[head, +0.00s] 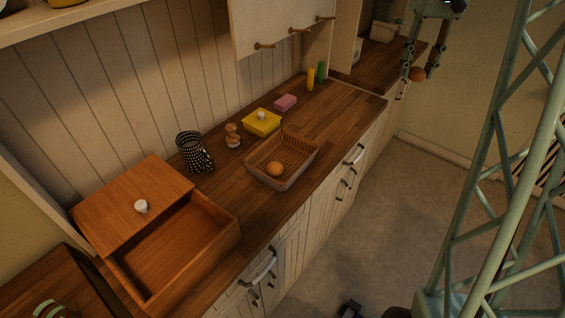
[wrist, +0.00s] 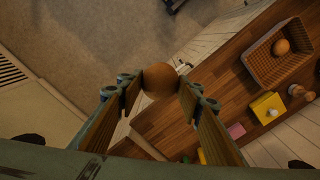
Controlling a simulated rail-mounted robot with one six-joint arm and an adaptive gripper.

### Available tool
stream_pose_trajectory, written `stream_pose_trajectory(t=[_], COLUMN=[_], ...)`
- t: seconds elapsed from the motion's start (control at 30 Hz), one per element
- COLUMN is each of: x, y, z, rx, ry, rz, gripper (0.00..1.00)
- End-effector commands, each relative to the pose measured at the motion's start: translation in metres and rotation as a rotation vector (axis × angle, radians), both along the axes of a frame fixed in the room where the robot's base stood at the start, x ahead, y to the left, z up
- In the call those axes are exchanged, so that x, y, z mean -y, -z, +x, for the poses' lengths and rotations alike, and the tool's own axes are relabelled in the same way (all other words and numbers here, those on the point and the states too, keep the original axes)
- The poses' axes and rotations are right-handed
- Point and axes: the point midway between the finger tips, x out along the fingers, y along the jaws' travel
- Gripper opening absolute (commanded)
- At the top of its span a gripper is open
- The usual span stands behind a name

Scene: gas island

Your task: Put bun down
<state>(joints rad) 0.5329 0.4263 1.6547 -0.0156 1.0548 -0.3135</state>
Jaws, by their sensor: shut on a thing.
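A round brown bun (wrist: 160,82) is held between the two fingers of my gripper (wrist: 159,88) in the wrist view. In the head view my gripper (head: 418,70) is at the upper right, high in the air, with the bun (head: 417,74) at its fingertips. A second bun (head: 274,169) lies in a wicker basket (head: 299,174) on the wooden counter. The basket also shows at the right of the wrist view (wrist: 262,78). My gripper is well apart from the basket.
An open wooden bread box (head: 150,210) stands at the left. The floor (head: 370,220) is mostly clear.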

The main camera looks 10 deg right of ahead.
Motion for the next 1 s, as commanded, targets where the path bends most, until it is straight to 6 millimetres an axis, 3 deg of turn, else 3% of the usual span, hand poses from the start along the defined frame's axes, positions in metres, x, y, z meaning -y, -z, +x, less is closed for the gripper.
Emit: stream_pose_trajectory(t=[0.47,1.0], x=[-0.121,-0.261], y=[0.064,0.130], z=[0.046,0.059], rx=[-0.002,-0.001], ry=[-0.447,-0.949], rz=[0.001,-0.001], gripper=[0.23,0.23])
